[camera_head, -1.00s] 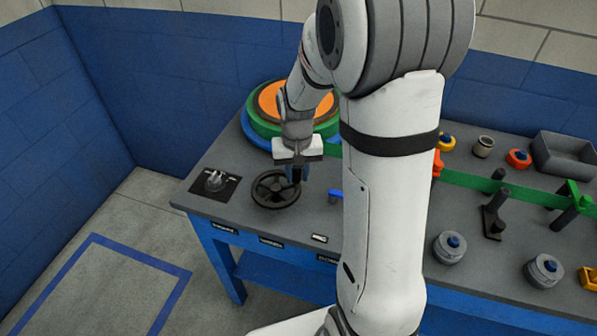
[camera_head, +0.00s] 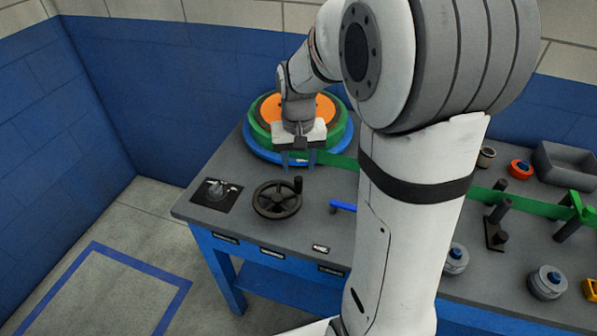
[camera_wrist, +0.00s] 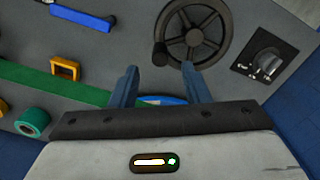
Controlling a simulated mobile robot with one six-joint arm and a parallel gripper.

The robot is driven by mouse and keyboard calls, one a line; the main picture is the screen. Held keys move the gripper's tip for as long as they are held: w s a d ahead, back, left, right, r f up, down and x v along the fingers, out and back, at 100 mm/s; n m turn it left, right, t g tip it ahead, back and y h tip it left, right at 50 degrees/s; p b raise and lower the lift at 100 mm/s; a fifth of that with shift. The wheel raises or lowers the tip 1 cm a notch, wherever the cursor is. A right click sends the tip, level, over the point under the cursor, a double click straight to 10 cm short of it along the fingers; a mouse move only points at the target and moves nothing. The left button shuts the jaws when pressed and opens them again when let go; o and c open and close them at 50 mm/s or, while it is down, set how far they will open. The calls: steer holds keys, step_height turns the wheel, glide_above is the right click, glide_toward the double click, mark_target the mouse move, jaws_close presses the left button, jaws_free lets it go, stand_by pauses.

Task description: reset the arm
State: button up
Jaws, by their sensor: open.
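My gripper (camera_head: 299,158) is open and empty above the back left of the grey bench (camera_head: 240,226), in front of the round green, blue and orange stack. In the wrist view its two blue fingers (camera_wrist: 157,92) stand apart with nothing between them. The black handwheel (camera_head: 277,200) with its upright knob is in front of the gripper, apart from it. The handwheel also shows in the wrist view (camera_wrist: 196,37), beyond the fingertips. My arm crosses the middle of the head view and hides part of the bench.
A dial on a black plate (camera_head: 217,194) is left of the handwheel. A blue handle (camera_head: 343,206) is to its right. The round stack (camera_head: 258,137) stands behind my gripper. A green bar (camera_head: 540,206), black posts, knobs and a grey tray (camera_head: 566,166) are at the right.

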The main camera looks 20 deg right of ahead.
steer(key=shift+r, duration=0.25)
stand_by(0.3)
steer(key=s+a+r+n+t, duration=0.1)
steer(key=s+r, duration=0.1)
steer(key=s, duration=0.6)
steer(key=s+r+n+t, duration=0.1)
steer(key=s+r, duration=0.1)
steer(key=s, duration=0.6)
steer(key=shift+s+a+r+t, duration=0.2)
steer(key=shift+a+r+t, duration=0.1)
steer(key=shift+a, duration=0.1)
steer(key=shift+c, duration=0.6)
steer(key=shift+s, duration=0.1)
